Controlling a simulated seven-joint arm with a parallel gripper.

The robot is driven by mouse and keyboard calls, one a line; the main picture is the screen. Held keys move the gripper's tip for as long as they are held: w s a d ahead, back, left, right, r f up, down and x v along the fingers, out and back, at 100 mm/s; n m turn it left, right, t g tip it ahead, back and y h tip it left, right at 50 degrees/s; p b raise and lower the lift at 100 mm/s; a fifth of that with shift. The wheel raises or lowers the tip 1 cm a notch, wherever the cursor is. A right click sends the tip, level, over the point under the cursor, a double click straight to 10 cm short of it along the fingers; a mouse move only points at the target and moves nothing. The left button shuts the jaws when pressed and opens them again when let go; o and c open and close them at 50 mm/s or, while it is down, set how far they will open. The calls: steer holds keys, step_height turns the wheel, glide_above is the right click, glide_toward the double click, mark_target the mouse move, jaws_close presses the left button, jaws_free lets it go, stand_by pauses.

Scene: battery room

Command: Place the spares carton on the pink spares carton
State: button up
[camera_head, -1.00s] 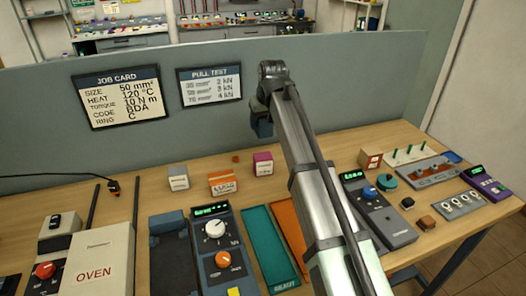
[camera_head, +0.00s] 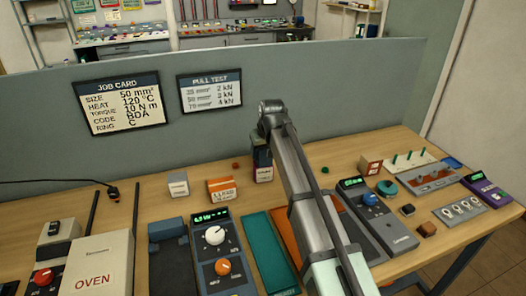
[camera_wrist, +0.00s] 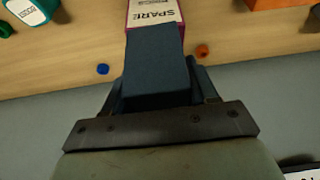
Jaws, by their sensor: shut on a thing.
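The pink spares carton (camera_head: 264,174) has a white label and stands upright on the bench. Its label reads SPARE in the wrist view (camera_wrist: 154,12).
A grey panel (camera_head: 330,100) stands behind the bench. A teal tray (camera_head: 264,250), an orange tray (camera_head: 287,233) and a tester (camera_head: 216,240) lie in front. An orange nut (camera_wrist: 202,50) and a blue disc (camera_wrist: 102,69) lie near the carton.

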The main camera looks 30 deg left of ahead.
steer(key=shift+f, duration=0.15)
steer(key=o, duration=1.2)
steer(key=v, duration=1.2)
